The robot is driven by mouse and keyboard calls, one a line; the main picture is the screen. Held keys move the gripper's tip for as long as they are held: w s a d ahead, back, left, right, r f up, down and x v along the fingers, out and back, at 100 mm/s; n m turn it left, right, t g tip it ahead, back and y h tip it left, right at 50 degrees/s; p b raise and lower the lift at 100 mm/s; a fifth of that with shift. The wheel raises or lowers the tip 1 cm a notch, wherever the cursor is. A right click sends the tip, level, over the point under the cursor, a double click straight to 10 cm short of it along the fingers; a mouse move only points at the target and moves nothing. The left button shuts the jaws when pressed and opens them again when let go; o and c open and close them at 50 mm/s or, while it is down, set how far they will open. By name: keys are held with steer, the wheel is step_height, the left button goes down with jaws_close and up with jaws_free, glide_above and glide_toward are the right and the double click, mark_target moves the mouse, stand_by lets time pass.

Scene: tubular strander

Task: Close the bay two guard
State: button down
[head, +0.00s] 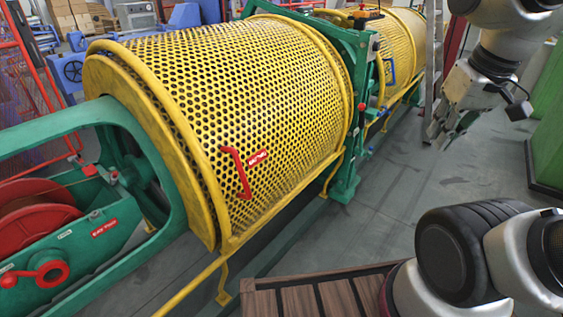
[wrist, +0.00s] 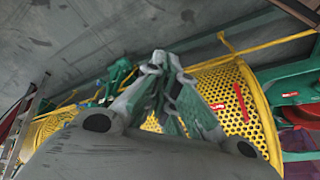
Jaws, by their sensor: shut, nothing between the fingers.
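A large yellow perforated guard (head: 255,95) with a red handle (head: 236,173) and a small red label covers the near section of the machine in the head view. Its lettering is too small to read surely. The same guard (wrist: 250,105) with its red handle (wrist: 239,98) shows at the right of the wrist view. My gripper (head: 440,134) is shut and empty, high at the right of the head view, well apart from the guard and its handle. Its fingers (wrist: 164,64) meet in the middle of the wrist view.
Beyond a green frame (head: 352,110) is another yellow guard (head: 400,45) with a blue handle (head: 389,70). At left, a green cradle (head: 70,258) holds a red reel (head: 32,208). A ladder (head: 432,60) stands behind my gripper. Grey floor (head: 385,205) lies clear beside the machine.

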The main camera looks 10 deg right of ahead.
steer(key=w+a+f+g+y, duration=0.2)
steer(key=w+a+f+g, duration=0.2)
steer(key=w+a+f, duration=0.3)
steer(key=n+y, duration=0.6)
steer(key=n, duration=0.3)
glide_toward(258, 192)
steer(key=s+a+f, duration=0.4)
steer(key=shift+s+a+r, duration=0.35)
steer(key=shift+s+a, duration=0.2)
steer(key=shift+a, duration=0.1)
steer(key=shift+s+a+r, duration=0.35)
steer(key=shift+s+a, duration=0.2)
steer(key=shift+a, duration=0.05)
